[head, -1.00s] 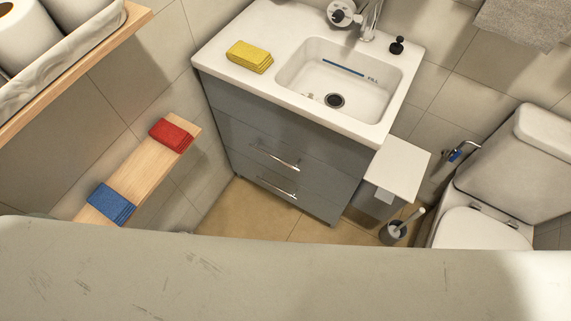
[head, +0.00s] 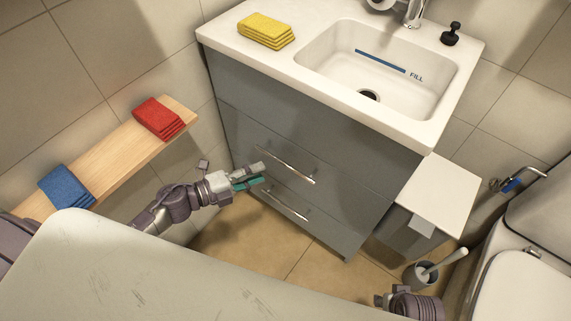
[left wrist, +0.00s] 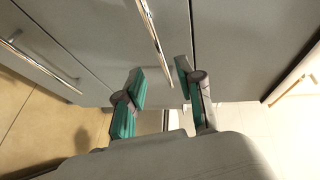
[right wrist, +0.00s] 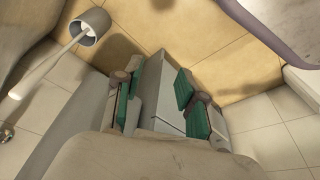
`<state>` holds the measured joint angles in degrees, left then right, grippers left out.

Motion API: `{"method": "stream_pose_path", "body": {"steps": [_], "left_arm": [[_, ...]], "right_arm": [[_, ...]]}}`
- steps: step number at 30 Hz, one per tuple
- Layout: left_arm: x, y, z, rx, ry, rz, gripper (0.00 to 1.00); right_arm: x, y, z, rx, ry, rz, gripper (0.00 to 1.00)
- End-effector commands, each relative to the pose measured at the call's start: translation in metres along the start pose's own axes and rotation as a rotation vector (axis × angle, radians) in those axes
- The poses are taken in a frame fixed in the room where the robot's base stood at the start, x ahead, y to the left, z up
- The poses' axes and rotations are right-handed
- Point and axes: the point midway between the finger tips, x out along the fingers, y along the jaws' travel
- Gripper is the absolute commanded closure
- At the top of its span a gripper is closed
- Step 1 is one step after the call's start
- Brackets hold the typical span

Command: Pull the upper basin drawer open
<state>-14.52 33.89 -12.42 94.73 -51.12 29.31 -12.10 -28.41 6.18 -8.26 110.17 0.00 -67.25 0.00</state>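The grey vanity has an upper drawer (head: 270,130) and a lower drawer (head: 325,224), both flush with the cabinet. The upper bar handle (head: 296,171) and lower bar handle (head: 290,208) are chrome. My left gripper (head: 258,176) is at the left end of the upper handle. In the left wrist view, its green-padded fingers (left wrist: 161,75) are open, and the upper handle (left wrist: 153,36) runs into the gap between them. Contact cannot be told. The lower handle (left wrist: 40,65) lies at left there. My right gripper (right wrist: 158,85) is open and empty, low at the right.
A white-topped grey bin (head: 438,195) stands right of the vanity, with a toilet brush (head: 424,273) in front and the toilet (head: 515,290) beyond. A wooden shelf (head: 110,150) holds red and blue cloths at left. A yellow cloth (head: 265,30) lies beside the basin.

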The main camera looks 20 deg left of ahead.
Motion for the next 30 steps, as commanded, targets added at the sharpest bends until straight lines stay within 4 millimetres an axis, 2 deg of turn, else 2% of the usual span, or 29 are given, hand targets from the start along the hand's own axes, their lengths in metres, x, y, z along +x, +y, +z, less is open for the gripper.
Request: {"method": "stream_pose_path", "body": {"steps": [1, 6, 12, 18, 26, 30], "left_arm": [[0.013, -0.001, 0.001, 0.002, -0.001, -0.004, 0.63], [0.049, 0.000, 0.001, -0.001, -0.002, -0.003, 0.63], [0.078, 0.000, 0.001, -0.002, -0.003, -0.002, 0.63], [0.089, 0.000, 0.001, -0.001, -0.002, 0.000, 0.63], [0.090, 0.001, 0.001, -0.002, -0.002, 0.000, 0.63], [0.090, 0.001, 0.001, -0.002, -0.002, 0.000, 0.86]], "right_arm": [[-0.002, 0.000, -0.001, 0.000, 0.003, 0.000, 0.60], [-0.009, 0.001, -0.004, 0.001, 0.006, 0.001, 0.60], [-0.017, 0.001, -0.006, 0.002, 0.010, 0.001, 0.60], [-0.021, 0.000, -0.007, 0.002, 0.012, 0.001, 0.60], [-0.024, 0.001, -0.009, 0.003, 0.016, 0.001, 0.60], [-0.023, 0.001, -0.008, 0.003, 0.016, 0.001, 0.60]]}}
